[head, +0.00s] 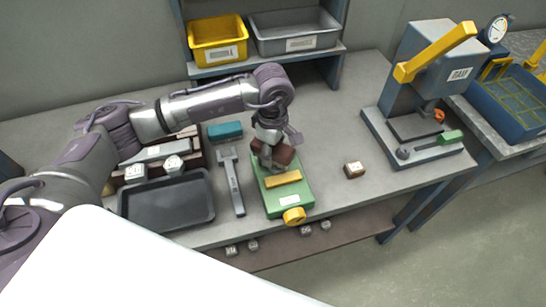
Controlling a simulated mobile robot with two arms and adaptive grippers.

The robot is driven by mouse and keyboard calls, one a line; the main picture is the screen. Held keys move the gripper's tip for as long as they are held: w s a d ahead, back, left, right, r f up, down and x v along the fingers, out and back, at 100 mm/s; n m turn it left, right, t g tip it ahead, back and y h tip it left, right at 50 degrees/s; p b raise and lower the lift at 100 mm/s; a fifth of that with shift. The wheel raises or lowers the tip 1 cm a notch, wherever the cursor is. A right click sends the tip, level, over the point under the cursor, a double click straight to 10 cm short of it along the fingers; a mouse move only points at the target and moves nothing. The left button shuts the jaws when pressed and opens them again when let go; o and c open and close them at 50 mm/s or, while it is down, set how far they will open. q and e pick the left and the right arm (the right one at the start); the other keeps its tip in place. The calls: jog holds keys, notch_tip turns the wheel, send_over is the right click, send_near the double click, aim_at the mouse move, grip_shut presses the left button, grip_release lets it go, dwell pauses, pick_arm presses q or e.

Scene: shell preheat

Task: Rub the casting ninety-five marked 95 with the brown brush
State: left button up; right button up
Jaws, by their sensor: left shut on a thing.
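My left gripper (270,150) reaches over the green box and is shut on a dark brown-red block-like thing (286,154), probably the brown brush. The gripper partly covers it, and I cannot tell whether it touches the box below. Two pale castings with dark marks sit by the dark rack at the left: one casting (136,174) and, to its right, another casting (174,165). A small brown block with a pale marked face (354,170) stands alone on the bench, right of the green box. The marks are too small to read, so I cannot tell which is 95. My right gripper is out of view.
A press (420,125) stands right. Several small pieces lie on the lower shelf (290,246).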

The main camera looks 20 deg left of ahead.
pick_arm(q)
jog(key=shift+r+p, duration=0.3)
jog(key=shift+r, duration=0.65)
jog(key=shift+a+r, duration=0.1)
jog(key=shift+r, duration=0.35)
jog(key=shift+r+p, duration=0.45)
jog(key=shift+r, duration=0.55)
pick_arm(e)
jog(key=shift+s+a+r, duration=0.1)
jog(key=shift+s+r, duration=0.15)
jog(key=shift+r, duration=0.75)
